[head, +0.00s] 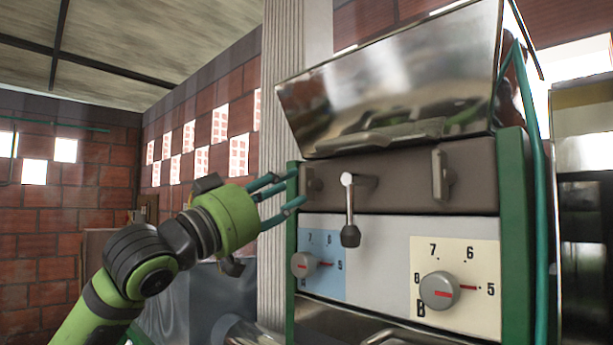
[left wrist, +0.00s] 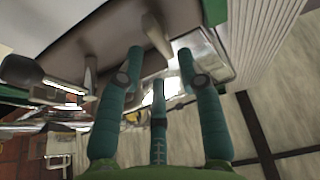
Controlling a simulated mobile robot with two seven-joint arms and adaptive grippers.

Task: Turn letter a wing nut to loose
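A small brown wing nut (head: 314,184) sits at the left end of the brown panel, above the blue dial plate (head: 325,250). A second wing nut (head: 440,174) stands upright at the panel's right, above the cream plate marked B. My left gripper (head: 294,187) has its teal fingers spread at the panel's left edge, just left of the first wing nut. In the left wrist view the fingers (left wrist: 161,50) are apart. A grey-brown tab (left wrist: 155,32) shows between their tips, and contact cannot be told. My right gripper is out of view.
A silver lever (head: 348,205) with a black end hangs between the wing nuts. Below are two grey dial knobs, one on blue (head: 304,264) and one on cream (head: 440,290). A shiny metal hopper (head: 390,90) overhangs the panel. Green posts (head: 516,200) flank the machine.

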